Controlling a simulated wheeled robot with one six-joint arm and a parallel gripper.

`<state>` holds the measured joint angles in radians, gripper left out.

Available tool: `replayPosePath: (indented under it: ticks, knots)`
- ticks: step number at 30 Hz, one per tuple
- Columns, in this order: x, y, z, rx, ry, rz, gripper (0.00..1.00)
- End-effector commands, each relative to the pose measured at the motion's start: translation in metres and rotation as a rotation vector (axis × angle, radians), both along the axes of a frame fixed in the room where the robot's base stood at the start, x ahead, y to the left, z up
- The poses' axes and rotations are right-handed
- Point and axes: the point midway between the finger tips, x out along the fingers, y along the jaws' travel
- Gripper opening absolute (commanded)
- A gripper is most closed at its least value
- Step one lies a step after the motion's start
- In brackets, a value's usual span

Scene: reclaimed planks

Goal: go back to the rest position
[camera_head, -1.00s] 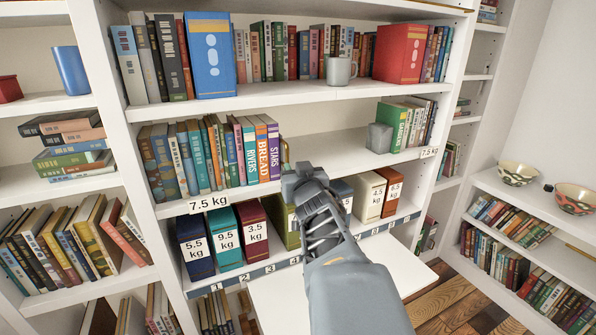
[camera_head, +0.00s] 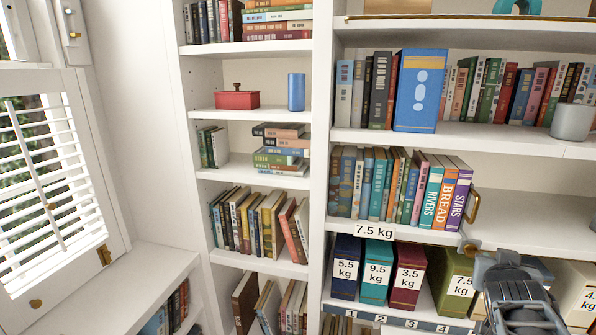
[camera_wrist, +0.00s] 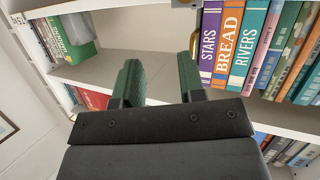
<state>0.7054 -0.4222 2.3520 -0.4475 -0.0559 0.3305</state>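My gripper (camera_head: 500,264) shows at the lower right of the head view, in front of the bookcase's lower shelves. In the wrist view my gripper (camera_wrist: 158,82) has its two green fingers well apart with nothing between them, so it is open and empty. Beyond the fingers is a bare stretch of white shelf (camera_wrist: 150,70), with the books STARS, BREAD and RIVERS (camera_wrist: 228,42) to the right. In the head view my arm covers part of the row of weight-labelled boxes.
A brass bookend (camera_head: 473,206) stands beside STARS. A red box (camera_head: 237,98) and blue cup (camera_head: 296,92) sit on the left shelves. A shuttered window (camera_head: 45,180) is far left.

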Motion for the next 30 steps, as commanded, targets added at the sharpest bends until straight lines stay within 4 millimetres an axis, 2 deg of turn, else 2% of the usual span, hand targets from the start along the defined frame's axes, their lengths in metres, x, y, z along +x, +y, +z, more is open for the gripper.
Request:
replayPosePath:
  ticks: [2,4,7,9,12,15,18,21,30]
  knots:
    - [-0.012,0.014,-0.026,0.094,0.16,-0.03,0.37]
    - [-0.02,0.042,-0.046,0.186,0.314,-0.008,0.37]
    - [-0.033,0.098,-0.065,0.315,0.534,0.093,0.37]
    - [-0.045,0.143,-0.071,0.388,0.677,0.197,0.37]
    - [-0.061,0.196,-0.07,0.447,0.816,0.337,0.37]
    - [-0.067,0.229,-0.063,0.454,0.866,0.437,0.37]
    - [-0.067,0.248,-0.056,0.427,0.872,0.505,0.37]
    - [-0.067,0.256,-0.051,0.405,0.876,0.544,0.37]
    - [-0.066,0.261,-0.051,0.395,0.878,0.562,0.37]
